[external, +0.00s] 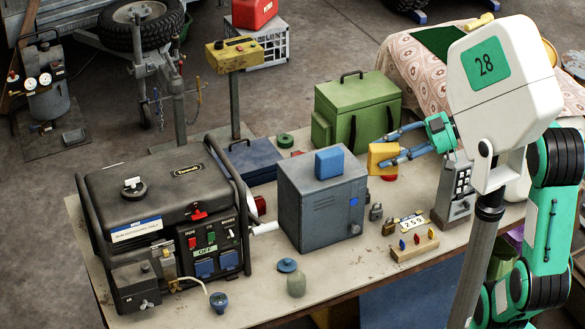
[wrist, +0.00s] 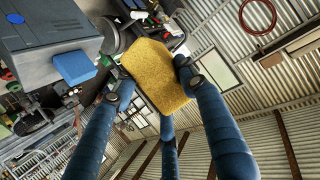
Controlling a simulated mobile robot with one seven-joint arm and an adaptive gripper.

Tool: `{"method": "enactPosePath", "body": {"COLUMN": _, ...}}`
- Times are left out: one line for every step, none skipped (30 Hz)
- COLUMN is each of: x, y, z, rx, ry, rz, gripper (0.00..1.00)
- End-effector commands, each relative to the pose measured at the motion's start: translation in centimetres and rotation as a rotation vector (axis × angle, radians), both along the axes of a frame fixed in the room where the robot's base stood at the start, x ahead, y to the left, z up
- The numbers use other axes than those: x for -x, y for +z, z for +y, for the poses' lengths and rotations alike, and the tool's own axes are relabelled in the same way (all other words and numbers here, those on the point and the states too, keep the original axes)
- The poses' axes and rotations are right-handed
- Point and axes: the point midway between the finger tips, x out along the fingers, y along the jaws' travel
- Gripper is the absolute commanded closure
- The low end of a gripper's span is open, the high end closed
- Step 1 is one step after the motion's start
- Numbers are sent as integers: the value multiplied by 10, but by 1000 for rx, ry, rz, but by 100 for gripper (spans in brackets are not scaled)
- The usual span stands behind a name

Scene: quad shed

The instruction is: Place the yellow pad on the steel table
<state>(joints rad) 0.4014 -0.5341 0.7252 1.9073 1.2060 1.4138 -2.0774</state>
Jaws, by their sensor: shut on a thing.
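The yellow pad (external: 383,158) is held in my gripper (external: 394,144), above the table near the green box. The pad also shows in the wrist view (wrist: 155,76), between the blue fingers of my gripper (wrist: 152,72). The gripper is shut on the pad. The table (external: 262,265) has a pale, worn top with rust-like marks and carries many objects. The pad appears raised off the tabletop, to the right of the grey cabinet.
A grey cabinet (external: 318,205) with a blue block (external: 329,163) on top stands left of the pad. A green box (external: 357,112) is behind it. A keypad unit (external: 457,190), padlocks (external: 376,212) and a wooden stand (external: 414,244) are nearby. A black generator (external: 160,215) fills the left end.

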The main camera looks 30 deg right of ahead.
Motion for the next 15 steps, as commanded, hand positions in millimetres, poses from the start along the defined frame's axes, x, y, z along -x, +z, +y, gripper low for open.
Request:
{"method": "enactPosePath", "body": {"x": 5, "y": -3, "z": 0, "rx": 1, "ry": -7, "rz": -2, "gripper": 69}}
{"method": "enactPosePath", "body": {"x": 8, "y": -5, "z": 1, "rx": 1, "ry": -10, "rz": -2, "gripper": 69}}
{"method": "enactPosePath", "body": {"x": 11, "y": -7, "z": 1, "rx": 0, "ry": -14, "rz": -1, "gripper": 69}}
{"method": "enactPosePath", "body": {"x": 13, "y": -8, "z": 1, "rx": 0, "ry": -16, "rz": -1, "gripper": 69}}
{"method": "enactPosePath", "body": {"x": 15, "y": -9, "z": 2, "rx": 0, "ry": -18, "rz": -1, "gripper": 69}}
{"method": "enactPosePath", "body": {"x": 18, "y": -11, "z": 2, "rx": 0, "ry": -22, "rz": 0, "gripper": 69}}
{"method": "enactPosePath", "body": {"x": 20, "y": -12, "z": 2, "rx": 0, "ry": -24, "rz": 0, "gripper": 69}}
{"method": "enactPosePath", "body": {"x": 21, "y": -13, "z": 3, "rx": 0, "ry": -26, "rz": -1, "gripper": 69}}
{"method": "enactPosePath", "body": {"x": 24, "y": -15, "z": 3, "rx": 0, "ry": -28, "rz": -1, "gripper": 69}}
{"method": "enactPosePath", "body": {"x": 25, "y": -16, "z": 3, "rx": -1, "ry": -30, "rz": -1, "gripper": 69}}
{"method": "enactPosePath", "body": {"x": 27, "y": -17, "z": 4, "rx": -1, "ry": -32, "rz": -1, "gripper": 69}}
{"method": "enactPosePath", "body": {"x": 29, "y": -19, "z": 4, "rx": -1, "ry": -35, "rz": -1, "gripper": 69}}
{"method": "enactPosePath", "body": {"x": 31, "y": -21, "z": 4, "rx": -1, "ry": -36, "rz": 0, "gripper": 69}}
{"method": "enactPosePath", "body": {"x": 30, "y": -30, "z": 4, "rx": -3, "ry": -36, "rz": 4, "gripper": 69}}
{"method": "enactPosePath", "body": {"x": 30, "y": -38, "z": 4, "rx": -3, "ry": -35, "rz": 5, "gripper": 69}}
